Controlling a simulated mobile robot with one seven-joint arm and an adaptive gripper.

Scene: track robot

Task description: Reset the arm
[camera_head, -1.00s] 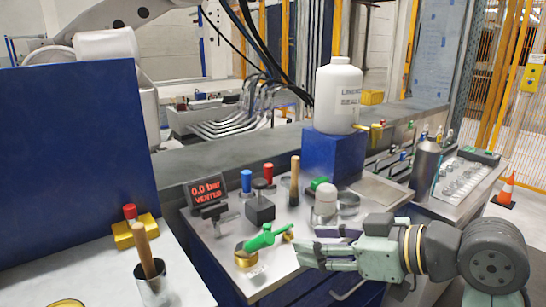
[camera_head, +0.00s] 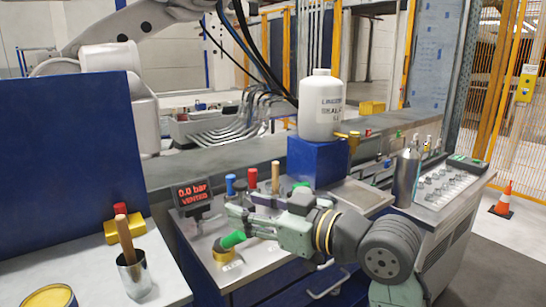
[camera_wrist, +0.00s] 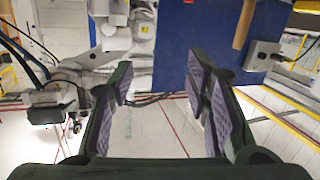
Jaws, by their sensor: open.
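My arm reaches in from the right over the steel bench top (camera_head: 262,262). My gripper (camera_head: 240,219) points left, above the green-handled brass valve (camera_head: 231,240). In the wrist view my gripper (camera_wrist: 160,80) is open, with its purple-padded fingers wide apart. Nothing is held between them; pale floor with red lines shows behind the gap. My arm hides part of the bench's fittings and some of the valve.
The pressure display (camera_head: 192,193) reads 0.0 bar, vented. Blue (camera_head: 230,183) and red (camera_head: 252,178) knobs stand behind my gripper. A white bottle (camera_head: 320,105) sits on a blue block (camera_head: 314,160). A metal cup (camera_head: 135,275) holds a wooden-handled tool. A metal flask (camera_head: 407,175) stands right.

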